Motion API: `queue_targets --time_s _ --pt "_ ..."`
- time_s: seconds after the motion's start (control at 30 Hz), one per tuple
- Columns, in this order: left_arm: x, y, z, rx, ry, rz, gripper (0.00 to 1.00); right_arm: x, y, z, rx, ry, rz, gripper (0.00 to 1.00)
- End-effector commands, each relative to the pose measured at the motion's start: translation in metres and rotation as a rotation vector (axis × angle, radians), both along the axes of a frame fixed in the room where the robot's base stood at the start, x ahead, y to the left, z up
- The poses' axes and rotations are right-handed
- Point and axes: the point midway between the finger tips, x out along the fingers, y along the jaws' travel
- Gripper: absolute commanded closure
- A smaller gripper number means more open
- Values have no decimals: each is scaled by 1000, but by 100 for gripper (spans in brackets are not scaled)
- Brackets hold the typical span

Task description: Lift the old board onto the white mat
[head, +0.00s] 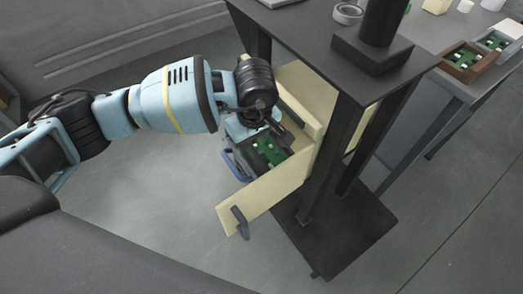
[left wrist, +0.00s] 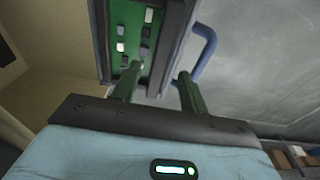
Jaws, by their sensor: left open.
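A green circuit board (head: 269,152) with pale and dark parts lies in a dark tray with a blue handle (head: 234,166), beside an open cream door. The board also shows in the left wrist view (left wrist: 131,38), at the top. My left gripper (head: 273,129) hangs just above the board and is open. In the wrist view its two green fingers (left wrist: 158,88) stand apart, one in front of the board and one near the tray's side and blue handle. I cannot tell whether they touch anything. I cannot make out the white mat. My right gripper is not in view.
The cream door (head: 262,193) with a dark handle stands open close to my arm. A dark table (head: 300,22) with a column is above it. A brown tray (head: 452,66) and a grey tray (head: 510,30), each with a green board, are on the bench at right. Floor at left is clear.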

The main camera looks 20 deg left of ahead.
Motion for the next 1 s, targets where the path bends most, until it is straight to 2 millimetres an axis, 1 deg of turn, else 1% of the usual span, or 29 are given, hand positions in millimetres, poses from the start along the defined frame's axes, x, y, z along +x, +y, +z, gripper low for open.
queue_targets --time_s 0.03,0.1,0.2,0.43,0.47,0.77,0.8,1.0 --pt "-1 0 -11 0 5 0 56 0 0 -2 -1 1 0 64" --pt "0 1 -21 0 3 1 56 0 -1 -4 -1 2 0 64" --pt "1 2 -30 0 4 0 56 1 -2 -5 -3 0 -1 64" --pt "2 2 -31 0 0 -1 56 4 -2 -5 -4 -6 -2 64" --pt "2 2 -31 0 0 -1 59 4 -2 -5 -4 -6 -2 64" --pt "2 2 -31 -1 1 -1 98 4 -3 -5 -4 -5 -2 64" --pt "2 2 -31 -1 1 -1 100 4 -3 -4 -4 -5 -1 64" --pt "2 2 -30 -1 -1 0 100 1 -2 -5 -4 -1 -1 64"
